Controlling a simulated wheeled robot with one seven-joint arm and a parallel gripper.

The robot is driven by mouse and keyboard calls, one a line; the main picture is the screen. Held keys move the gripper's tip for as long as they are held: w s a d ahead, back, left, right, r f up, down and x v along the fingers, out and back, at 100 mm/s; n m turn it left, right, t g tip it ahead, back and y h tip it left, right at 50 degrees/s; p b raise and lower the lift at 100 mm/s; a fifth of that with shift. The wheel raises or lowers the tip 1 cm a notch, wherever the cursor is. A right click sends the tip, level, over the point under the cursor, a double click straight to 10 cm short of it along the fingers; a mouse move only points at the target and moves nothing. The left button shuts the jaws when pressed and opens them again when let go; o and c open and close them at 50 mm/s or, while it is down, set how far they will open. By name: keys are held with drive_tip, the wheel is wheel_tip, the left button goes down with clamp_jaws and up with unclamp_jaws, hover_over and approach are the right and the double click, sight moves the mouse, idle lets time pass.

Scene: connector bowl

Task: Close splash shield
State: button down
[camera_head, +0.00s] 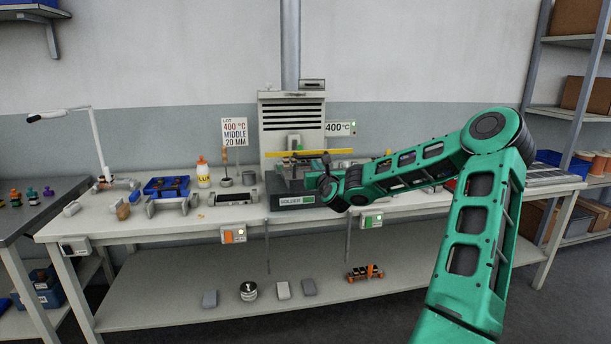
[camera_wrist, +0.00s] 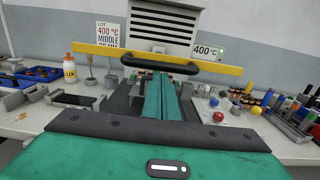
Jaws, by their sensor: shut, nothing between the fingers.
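The solder station (camera_head: 295,200) stands on the bench in the head view. A long yellow bar (camera_head: 308,153), apparently the edge of the splash shield, spans its width above it. In the wrist view the yellow bar (camera_wrist: 110,50) runs across the upper picture, with a black handle (camera_wrist: 160,64) in front of its middle. My gripper (camera_wrist: 162,82) is shut and empty, its green fingers pointing at the handle. The fingertips lie just below the handle in the picture; whether they touch it is unclear. In the head view my wrist hides part of the station.
A vented hood (camera_head: 292,125) stands behind the station. On the left of the bench are a flux bottle (camera_head: 203,173), a blue bin (camera_head: 167,187) and a lamp (camera_head: 97,145). In the wrist view, a red ball (camera_wrist: 218,117) and several small parts lie at right.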

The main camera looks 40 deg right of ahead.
drive_tip(key=shift+w+r, duration=0.1)
drive_tip(key=shift+r, duration=0.35)
drive_tip(key=shift+a, duration=0.1)
drive_tip(key=s+a+f, duration=0.4)
drive_tip(key=s+f, duration=0.1)
drive_tip(key=s, duration=0.5)
drive_tip(key=shift+a, duration=0.15)
drive_tip(key=shift+f, duration=0.1)
